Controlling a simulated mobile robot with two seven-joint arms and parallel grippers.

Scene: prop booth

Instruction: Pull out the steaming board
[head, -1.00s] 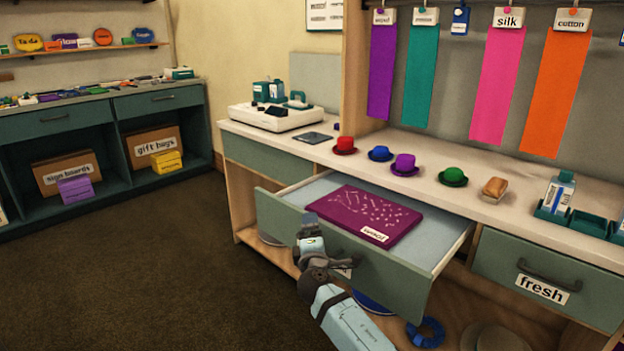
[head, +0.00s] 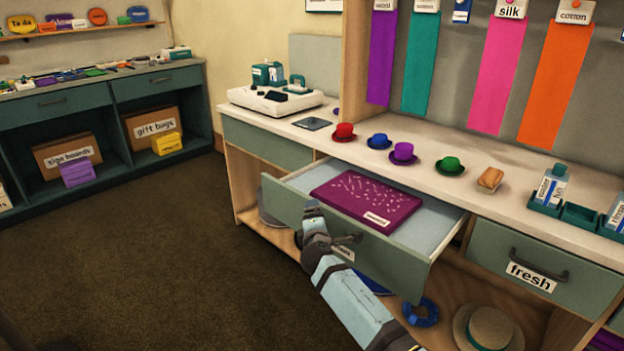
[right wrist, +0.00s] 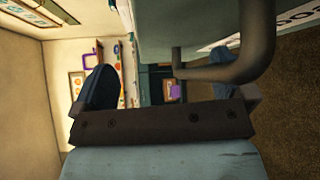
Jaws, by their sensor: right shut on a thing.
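A flat purple-magenta board (head: 366,197) with pale marks and a small white label lies in the pulled-out drawer (head: 446,222) under the counter. The label's text is too small to read surely. My right gripper (head: 336,238) is at the drawer's front, shut on its dark handle (head: 352,239). The gripper partly hides a white label on the drawer front. In the right wrist view the dark handle (right wrist: 225,70) runs close by the fingers, below the green drawer front. My left gripper is not in view.
The counter (head: 440,190) above holds several small hats and a white machine (head: 275,101). A shut drawer labelled "fresh" (head: 530,275) is to the right. The floor at left is clear.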

